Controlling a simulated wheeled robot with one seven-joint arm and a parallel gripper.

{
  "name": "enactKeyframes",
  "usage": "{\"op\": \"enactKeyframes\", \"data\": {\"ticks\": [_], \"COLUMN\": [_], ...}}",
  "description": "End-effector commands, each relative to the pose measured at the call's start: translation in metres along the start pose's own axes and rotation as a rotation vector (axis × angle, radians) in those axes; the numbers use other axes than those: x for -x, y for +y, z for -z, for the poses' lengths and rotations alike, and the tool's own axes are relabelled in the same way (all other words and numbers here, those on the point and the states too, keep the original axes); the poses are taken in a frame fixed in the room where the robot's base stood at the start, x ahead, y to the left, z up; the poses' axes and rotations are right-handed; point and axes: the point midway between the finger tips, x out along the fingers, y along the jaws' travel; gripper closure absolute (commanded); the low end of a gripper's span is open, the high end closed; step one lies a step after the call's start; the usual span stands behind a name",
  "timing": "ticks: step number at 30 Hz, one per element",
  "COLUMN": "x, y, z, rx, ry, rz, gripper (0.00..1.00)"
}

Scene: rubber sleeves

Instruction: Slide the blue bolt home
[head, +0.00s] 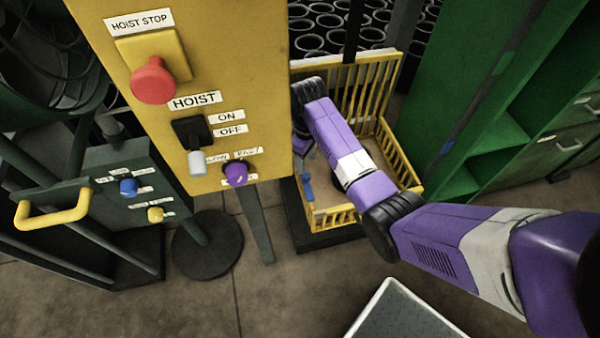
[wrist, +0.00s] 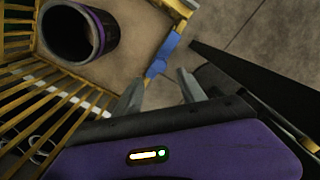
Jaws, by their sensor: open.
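The blue bolt (head: 307,186) sits on the left front corner of a yellow barred cage (head: 340,215). In the wrist view the bolt (wrist: 163,56) lies along the cage's yellow edge, just beyond my fingertips. My gripper (wrist: 161,80) is open, with two grey fingers apart and nothing between them. The bolt's near end appears in line with the gap, closer to the left finger; I cannot tell whether they touch. In the head view my purple arm hides most of the gripper. How far the bolt is slid is too small to tell.
A dark sleeve with a purple band (wrist: 80,32) stands inside the cage. A yellow hoist panel (head: 225,60) with a red button (head: 153,80) stands to the left. Green shelving (head: 500,130) is on the right. A dark bar (wrist: 250,85) lies right of my fingers.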

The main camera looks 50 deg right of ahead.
Motion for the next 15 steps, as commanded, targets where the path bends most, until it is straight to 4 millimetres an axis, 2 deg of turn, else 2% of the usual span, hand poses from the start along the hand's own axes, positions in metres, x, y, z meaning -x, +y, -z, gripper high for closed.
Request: {"op": "enactKeyframes", "data": {"ticks": [9, 15], "x": [-0.050, -0.069], "y": [0.000, 0.000], "z": [0.000, 0.000], "rx": [-0.001, -0.002], "ry": [0.000, 0.002], "rz": [-0.001, -0.002], "gripper": [0.52, 0.52]}}
